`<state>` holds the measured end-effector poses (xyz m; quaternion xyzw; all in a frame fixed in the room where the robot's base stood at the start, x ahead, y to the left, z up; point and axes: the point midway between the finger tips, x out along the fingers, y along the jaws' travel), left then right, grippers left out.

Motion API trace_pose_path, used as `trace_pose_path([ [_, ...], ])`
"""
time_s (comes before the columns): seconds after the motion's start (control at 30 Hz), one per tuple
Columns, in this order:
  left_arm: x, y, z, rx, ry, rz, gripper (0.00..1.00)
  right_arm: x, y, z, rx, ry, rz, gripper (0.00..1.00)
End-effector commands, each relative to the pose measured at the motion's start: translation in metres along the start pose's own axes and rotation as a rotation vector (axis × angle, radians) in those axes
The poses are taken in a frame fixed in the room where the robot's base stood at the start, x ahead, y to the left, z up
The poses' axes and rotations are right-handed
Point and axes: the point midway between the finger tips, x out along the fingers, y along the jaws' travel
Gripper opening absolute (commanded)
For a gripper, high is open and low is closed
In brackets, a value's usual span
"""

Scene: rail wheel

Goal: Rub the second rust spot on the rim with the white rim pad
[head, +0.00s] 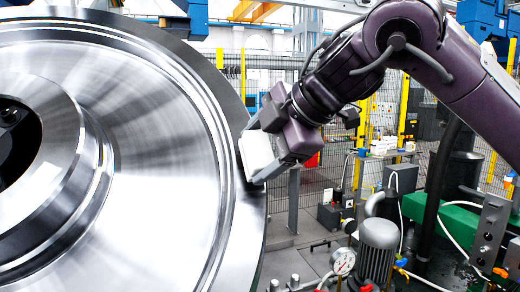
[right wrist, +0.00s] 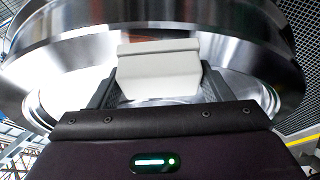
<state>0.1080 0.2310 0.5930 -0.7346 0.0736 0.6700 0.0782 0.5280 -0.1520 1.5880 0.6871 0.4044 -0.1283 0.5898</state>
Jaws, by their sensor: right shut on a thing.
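The large steel rail wheel (head: 170,130) fills the left of the head view, and its rim (right wrist: 220,65) spans the upper part of the right wrist view. My right gripper (head: 268,155) is shut on the white rim pad (head: 256,152), at the right edge of the wheel. In the right wrist view the pad (right wrist: 158,68) sits between the two dark fingers, in front of the rim. The pad appears to be at or against the rim; whether it touches cannot be told. My left gripper is not in view.
A grey motor pump (head: 378,250) and a pressure gauge (head: 343,262) stand at lower right. A green beam (head: 455,222) lies behind them. A mesh fence with yellow posts (head: 362,140) runs across the back. The floor right of the wheel has some free room.

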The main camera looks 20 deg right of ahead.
Motion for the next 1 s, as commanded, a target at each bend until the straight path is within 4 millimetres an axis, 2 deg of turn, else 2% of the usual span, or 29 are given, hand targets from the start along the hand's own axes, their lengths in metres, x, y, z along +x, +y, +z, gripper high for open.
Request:
trace_pose_path([
  [1.0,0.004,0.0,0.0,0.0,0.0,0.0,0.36,0.016,0.0,0.007,0.001,0.0,0.0,0.54],
])
